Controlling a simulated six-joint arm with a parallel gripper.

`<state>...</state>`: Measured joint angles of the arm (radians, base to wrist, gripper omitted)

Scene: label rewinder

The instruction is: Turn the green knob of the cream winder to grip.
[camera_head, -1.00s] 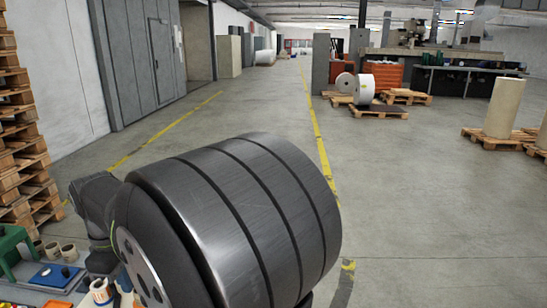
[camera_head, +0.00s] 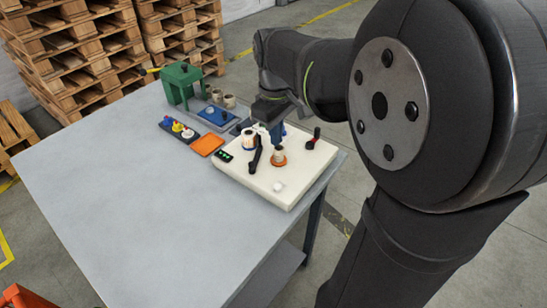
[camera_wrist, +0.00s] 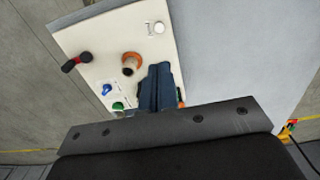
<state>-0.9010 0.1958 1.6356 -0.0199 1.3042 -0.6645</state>
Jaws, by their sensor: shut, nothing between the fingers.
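The cream winder (camera_head: 305,180) sits at the right end of the grey table; it also fills the upper middle of the wrist view (camera_wrist: 100,38). Its green knob (camera_wrist: 117,105) shows at the panel's lower edge in the wrist view, just below a blue knob (camera_wrist: 106,89). I cannot make out the green knob in the head view, and its setting is too small to read. My gripper (camera_wrist: 161,68), with dark blue fingers, is shut and empty over the winder, right of the green knob and apart from it in the picture. It also shows in the head view (camera_head: 277,132).
On the winder stand an orange-based spindle (camera_wrist: 130,64), a red-tipped black lever (camera_wrist: 75,62) and a white button (camera_wrist: 158,27). A black arm (camera_head: 255,155) rises near the spindle. An orange tray (camera_head: 208,145) and a green stand (camera_head: 182,82) are left. The table's front is clear.

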